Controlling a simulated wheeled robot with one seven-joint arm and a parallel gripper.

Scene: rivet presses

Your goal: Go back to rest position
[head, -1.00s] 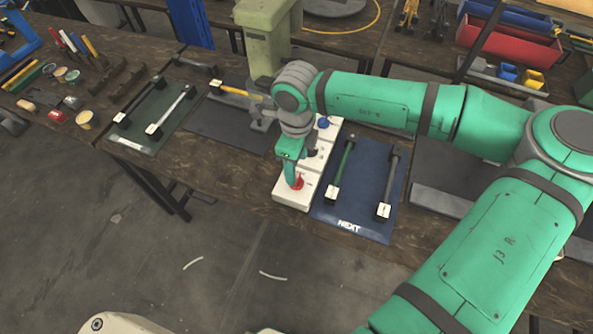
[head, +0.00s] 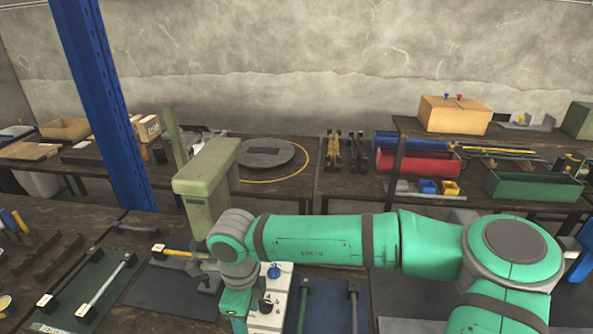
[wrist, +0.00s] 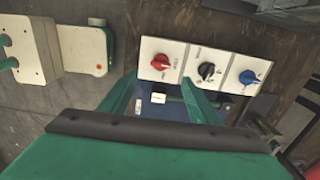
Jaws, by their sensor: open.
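My gripper (wrist: 160,80) shows in the wrist view with its two green fingers apart and nothing between them. The red knob (wrist: 160,62) of a white control panel (wrist: 222,62) shows just beyond the fingertips; I cannot tell whether they touch it. The panel also has a black knob (wrist: 206,71) and a blue knob (wrist: 249,77). In the head view my arm reaches in from the right, and the fingers are hidden or cut off below. The panel (head: 281,296) is partly covered by my wrist there.
A green press (head: 207,185) stands behind my wrist, with a yellow-handled bar (head: 178,251) at its base. A white bar (head: 105,286) is on the left. A blue mat (head: 330,315) with bars lies right of the panel. Bins, including a red one (head: 418,162), stand behind.

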